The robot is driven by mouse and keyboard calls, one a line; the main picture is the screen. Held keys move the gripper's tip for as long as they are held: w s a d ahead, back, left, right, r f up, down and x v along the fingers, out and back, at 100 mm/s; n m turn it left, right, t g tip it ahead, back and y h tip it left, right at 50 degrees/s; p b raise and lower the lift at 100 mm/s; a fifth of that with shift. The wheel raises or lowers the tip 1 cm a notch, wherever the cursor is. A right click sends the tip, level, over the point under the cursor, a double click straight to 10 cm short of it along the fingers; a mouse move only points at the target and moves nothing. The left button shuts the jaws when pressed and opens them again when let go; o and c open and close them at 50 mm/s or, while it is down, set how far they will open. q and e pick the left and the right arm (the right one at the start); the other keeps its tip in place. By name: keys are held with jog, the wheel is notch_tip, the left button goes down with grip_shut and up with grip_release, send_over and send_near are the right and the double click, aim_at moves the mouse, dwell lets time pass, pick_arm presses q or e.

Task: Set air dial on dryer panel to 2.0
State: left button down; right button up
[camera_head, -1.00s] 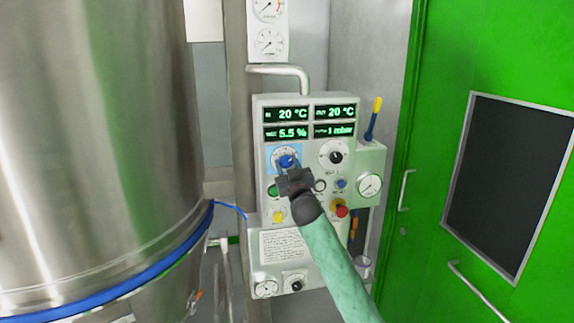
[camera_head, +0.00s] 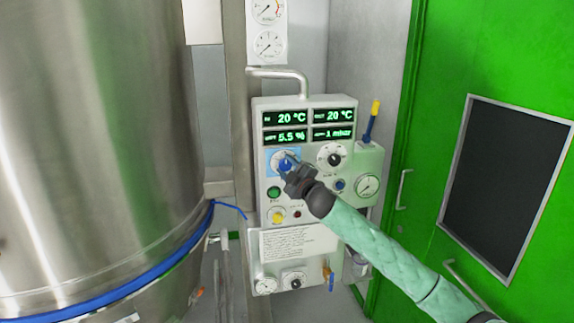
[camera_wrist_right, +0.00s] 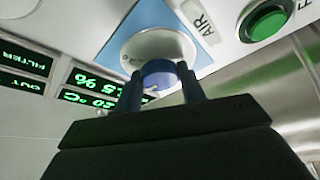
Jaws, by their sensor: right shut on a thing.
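The dryer panel (camera_head: 265,225) is a white box with green readouts at its top. The air dial (camera_head: 284,162) is a blue knob on a pale round scale over a blue square, at the panel's upper left. In the right wrist view the blue knob (camera_wrist_right: 159,74) sits between the two fingers, beside the "AIR" label (camera_wrist_right: 199,22). My right gripper (camera_head: 289,169) is shut on this knob, with its arm coming in from the lower right. The scale figures and pointer are too small or hidden to read. My left gripper is not in view.
A black-and-white dial (camera_head: 332,155) is just right of the air dial. A green button (camera_head: 274,192) and a yellow knob (camera_head: 276,217) are below. A steel vessel (camera_head: 100,130) stands left and a green door (camera_head: 440,80) right.

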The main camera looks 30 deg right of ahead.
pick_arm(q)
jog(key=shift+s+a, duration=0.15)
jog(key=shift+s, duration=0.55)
pick_arm(e)
jog(key=shift+n+g, duration=0.3)
jog(key=shift+n, duration=0.2)
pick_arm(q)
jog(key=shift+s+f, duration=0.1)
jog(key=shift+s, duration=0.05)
pick_arm(e)
jog(key=o, duration=1)
jog(key=shift+c, duration=0.2)
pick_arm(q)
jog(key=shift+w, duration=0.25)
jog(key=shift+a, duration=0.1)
pick_arm(e)
jog(key=shift+s, duration=0.1)
